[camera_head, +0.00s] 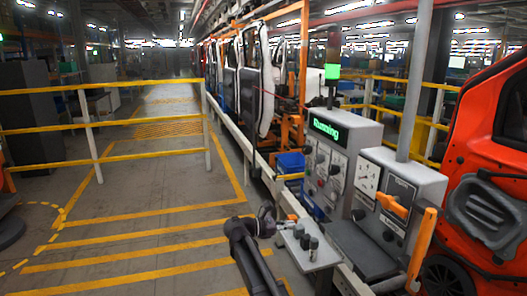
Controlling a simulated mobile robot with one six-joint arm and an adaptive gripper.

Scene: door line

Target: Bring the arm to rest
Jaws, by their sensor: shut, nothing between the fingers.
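My dark arm rises from the bottom edge of the head view, left of the control station. It bends near its top, and its end points right. My gripper (284,224) is small in this view, shut and empty. It is near the left edge of a small grey shelf (318,259) that carries several dark, short, upright items (305,240). I cannot tell whether the gripper touches the shelf or only overlaps it in the picture.
A control box (341,137) with a lit "Running" display and a green lamp (332,71) stands right of the arm. A second box (400,183) has orange handles. An orange-red car door (490,165) is far right. Yellow railings (95,125) stand left; the striped floor (150,245) is clear.

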